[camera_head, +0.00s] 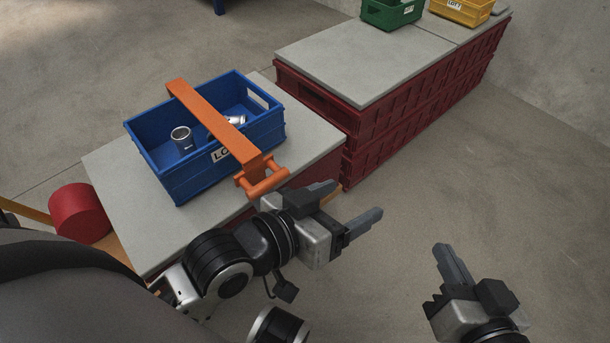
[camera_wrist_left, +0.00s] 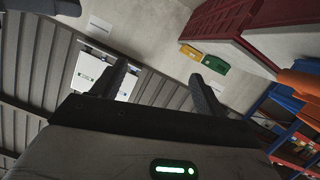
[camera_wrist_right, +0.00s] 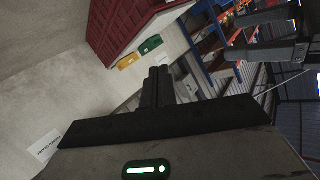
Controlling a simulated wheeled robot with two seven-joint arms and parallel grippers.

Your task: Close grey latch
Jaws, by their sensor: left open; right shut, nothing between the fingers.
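I cannot make out a grey latch in any view. In the head view an orange bar (camera_head: 212,118) lies across the top of a blue crate (camera_head: 185,181) and ends at the near side in an orange handle piece (camera_head: 263,181). My left gripper (camera_head: 346,206) is open and empty, to the right of the orange handle and apart from it. Its spread fingers show in the left wrist view (camera_wrist_left: 160,88). My right gripper (camera_head: 453,263) is shut and empty over the floor at the lower right. Its fingers meet in the right wrist view (camera_wrist_right: 158,72).
The blue crate holds metal castings (camera_head: 181,138) and stands on a grey-topped stand (camera_head: 113,170). A red drum (camera_head: 79,213) is at left. A longer red stack (camera_head: 395,125) carries green (camera_head: 392,14) and yellow (camera_head: 460,10) bins. Floor at right is clear.

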